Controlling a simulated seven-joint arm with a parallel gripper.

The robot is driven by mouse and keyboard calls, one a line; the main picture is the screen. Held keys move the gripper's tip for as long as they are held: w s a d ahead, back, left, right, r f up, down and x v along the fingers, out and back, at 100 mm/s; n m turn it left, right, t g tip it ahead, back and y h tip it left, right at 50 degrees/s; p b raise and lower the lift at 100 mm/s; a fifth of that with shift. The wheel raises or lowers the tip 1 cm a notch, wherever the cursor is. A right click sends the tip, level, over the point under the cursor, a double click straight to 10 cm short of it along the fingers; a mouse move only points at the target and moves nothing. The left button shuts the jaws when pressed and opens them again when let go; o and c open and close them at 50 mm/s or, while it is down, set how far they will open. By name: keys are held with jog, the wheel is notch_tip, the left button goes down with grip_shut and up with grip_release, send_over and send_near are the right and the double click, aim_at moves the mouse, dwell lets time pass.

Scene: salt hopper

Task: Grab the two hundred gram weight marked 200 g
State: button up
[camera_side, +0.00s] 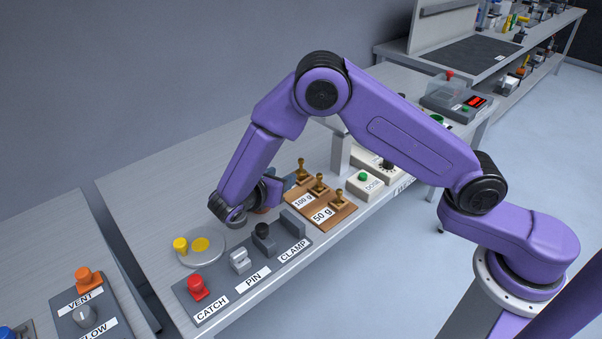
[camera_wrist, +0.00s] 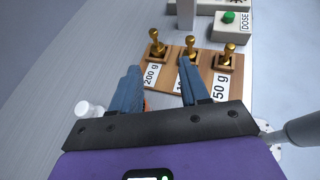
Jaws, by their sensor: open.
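Three brass weights with knobs stand in a row on a brown wooden block (camera_side: 335,216). The weight behind the "200 g" label (camera_wrist: 152,75) is the leftmost in the wrist view (camera_wrist: 157,46); in the side view it is the farthest one (camera_side: 302,170). The middle weight (camera_wrist: 190,45), marked 100 g in the side view, stands beside it, then the 50 g weight (camera_wrist: 229,51). My gripper (camera_wrist: 161,72) is open, with its blue fingers apart and no weight between them. It is short of the block, its fingers pointing toward the 200 g and middle weights. The left finger partly hides the block's edge.
A panel with CATCH, PIN and CLAMP controls (camera_side: 217,305) lies along the bench front. A round plate (camera_side: 213,257) with yellow items is near it. A DOSE box with a green button (camera_side: 363,177) and a grey post (camera_side: 341,154) stand beyond the weights. Bare bench lies behind.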

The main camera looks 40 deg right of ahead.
aim_at(303, 162)
jog(key=x, duration=1.2)
jog(key=shift+w+d+f, duration=0.1)
jog(key=shift+w, duration=0.15)
jog(key=shift+w+a+x, duration=0.1)
jog(key=shift+w+x, duration=0.1)
jog(key=shift+x, duration=1.1)
jog(key=shift+w+a+x, duration=0.1)
jog(key=shift+w+x, duration=0.1)
jog(key=shift+x, duration=1.1)
jog(key=shift+f, duration=0.1)
grip_shut()
